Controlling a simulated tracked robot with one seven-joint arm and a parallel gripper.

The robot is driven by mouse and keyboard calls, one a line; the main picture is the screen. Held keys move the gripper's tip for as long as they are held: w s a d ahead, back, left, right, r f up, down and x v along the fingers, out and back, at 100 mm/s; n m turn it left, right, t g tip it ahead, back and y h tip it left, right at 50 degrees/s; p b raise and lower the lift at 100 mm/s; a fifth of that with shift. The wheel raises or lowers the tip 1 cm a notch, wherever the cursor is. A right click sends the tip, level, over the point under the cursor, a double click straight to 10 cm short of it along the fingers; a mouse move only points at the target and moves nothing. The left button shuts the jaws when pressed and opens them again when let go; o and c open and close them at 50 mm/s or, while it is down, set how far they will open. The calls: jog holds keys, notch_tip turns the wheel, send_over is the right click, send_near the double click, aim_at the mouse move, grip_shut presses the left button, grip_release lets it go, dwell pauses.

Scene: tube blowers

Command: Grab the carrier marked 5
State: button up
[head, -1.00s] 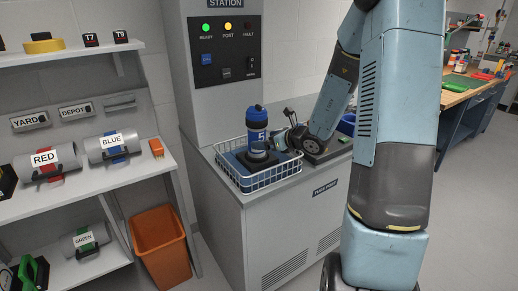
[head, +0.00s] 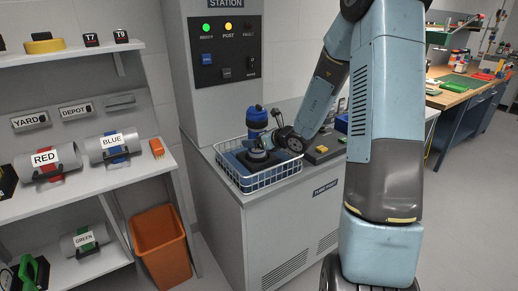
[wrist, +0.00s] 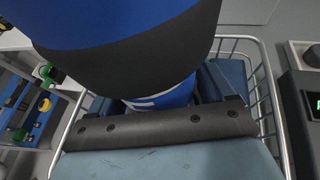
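The carrier (head: 256,117) is a blue upright cylinder with dark bands, standing in a wire basket (head: 268,181) on the station counter. In the head view my gripper (head: 268,140) is at the carrier's right side and covers its number. In the wrist view the carrier (wrist: 125,30) fills the upper middle, very close, with a sliver of white marking low on its blue body. A dark bolted bar crosses below it. My fingertips are hidden, so I cannot tell whether they are closed on the carrier.
The station panel (head: 228,55) rises behind the basket with green and yellow lights lit. A dark device (head: 322,150) sits on the counter to the right.

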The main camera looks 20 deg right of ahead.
jog(key=shift+r, duration=0.1)
jog(key=c, duration=1)
